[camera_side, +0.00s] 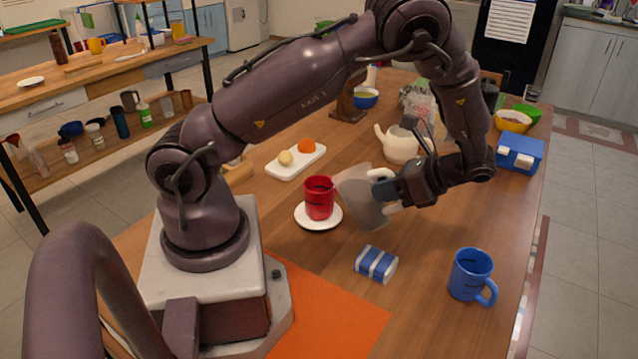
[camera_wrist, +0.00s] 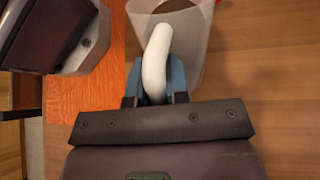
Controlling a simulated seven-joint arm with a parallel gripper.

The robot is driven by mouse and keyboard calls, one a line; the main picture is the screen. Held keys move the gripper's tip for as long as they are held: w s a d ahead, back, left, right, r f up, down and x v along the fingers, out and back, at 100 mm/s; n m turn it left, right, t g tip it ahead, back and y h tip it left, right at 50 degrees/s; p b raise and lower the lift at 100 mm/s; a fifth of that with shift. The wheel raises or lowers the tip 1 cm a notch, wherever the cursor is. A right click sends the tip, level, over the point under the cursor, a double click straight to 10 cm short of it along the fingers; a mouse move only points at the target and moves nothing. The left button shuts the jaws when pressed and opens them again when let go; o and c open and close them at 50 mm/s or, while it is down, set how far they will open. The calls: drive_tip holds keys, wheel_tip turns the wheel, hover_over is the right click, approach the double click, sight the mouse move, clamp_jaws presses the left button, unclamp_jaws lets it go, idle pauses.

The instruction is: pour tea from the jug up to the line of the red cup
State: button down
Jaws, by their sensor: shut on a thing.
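The red cup (camera_side: 319,198) stands upright on a white saucer (camera_side: 304,220) in the side view. A translucent grey jug (camera_side: 360,196) is just right of the cup, tilted with its top toward the cup's rim. My gripper (camera_side: 388,190) is shut on the jug's white handle and holds the jug off the table. In the wrist view the white handle (camera_wrist: 155,62) sits between my blue fingertips (camera_wrist: 157,85), and the jug's clear wall (camera_wrist: 187,50) is beyond it.
A blue-and-white striped block (camera_side: 376,264) and a blue mug (camera_side: 472,275) stand in front. A white teapot (camera_side: 400,145) is behind the jug. A white tray (camera_side: 296,160) with two round items is behind the cup. An orange mat (camera_side: 325,310) lies front left.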

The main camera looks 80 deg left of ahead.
drive_tip(key=shift+s+a, duration=0.25)
drive_tip(key=shift+a, duration=0.05)
idle(0.6)
drive_tip(key=shift+s+a+r+t+h+p, duration=0.1)
drive_tip(key=shift+s+a+r+t+h, duration=0.1)
drive_tip(key=shift+r+t+h, duration=0.2)
drive_tip(key=shift+s+a+r+t+h+p, duration=0.15)
drive_tip(key=shift+a+r+t+h, duration=0.1)
drive_tip(key=shift+r+h, duration=0.2)
drive_tip(key=shift+s+a+r+t+h+p, duration=0.1)
drive_tip(key=shift+s+a+r+t+h, duration=0.1)
drive_tip(key=shift+r+t+h, duration=0.2)
idle(3.4)
drive_tip(key=w+d+f+g+y, duration=0.2)
drive_tip(key=g+y, duration=0.1)
drive_tip(key=shift+w+d+f, duration=0.15)
drive_tip(key=shift+d+f, duration=0.15)
drive_tip(key=shift+d, duration=0.1)
drive_tip(key=shift+w+d+f+n+g+y, duration=0.3)
drive_tip(key=shift+w+d+f+g+y, duration=0.75)
drive_tip(key=shift+y, duration=0.3)
drive_tip(key=shift+d+g+y, duration=0.55)
drive_tip(key=shift+g+y, duration=0.05)
drive_tip(key=shift+g, duration=0.2)
approach(376, 171)
drive_tip(key=shift+s+a+b, duration=0.1)
drive_tip(key=shift+s+b, duration=0.25)
drive_tip(key=shift+s, duration=0.95)
